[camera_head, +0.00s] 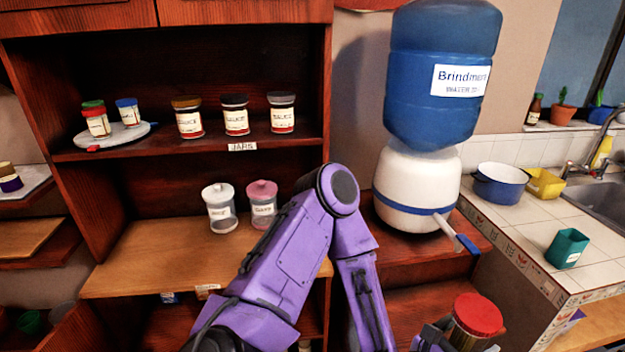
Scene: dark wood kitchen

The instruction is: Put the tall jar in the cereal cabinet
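A jar with a red lid (478,313) and a brownish-yellow body is at the bottom right, its lower part cut off by the frame edge. My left gripper (458,344) is at this jar, with grey parts on both sides of its body, and appears closed on it. The fingertips are mostly cut off. My purple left arm rises in front of the cabinet and bends down towards the jar. The wooden cabinet (88,228) has an upper shelf labelled JARS (242,146). No cereal label is readable. My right gripper is not in view.
Several lidded jars stand on the upper shelf, some on a round tray (113,135). Two clear jars (219,208) (262,205) stand on the counter (150,262) below. A water dispenser (415,185) stands right of the cabinet. A teal cup (567,248) is on the tiled counter.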

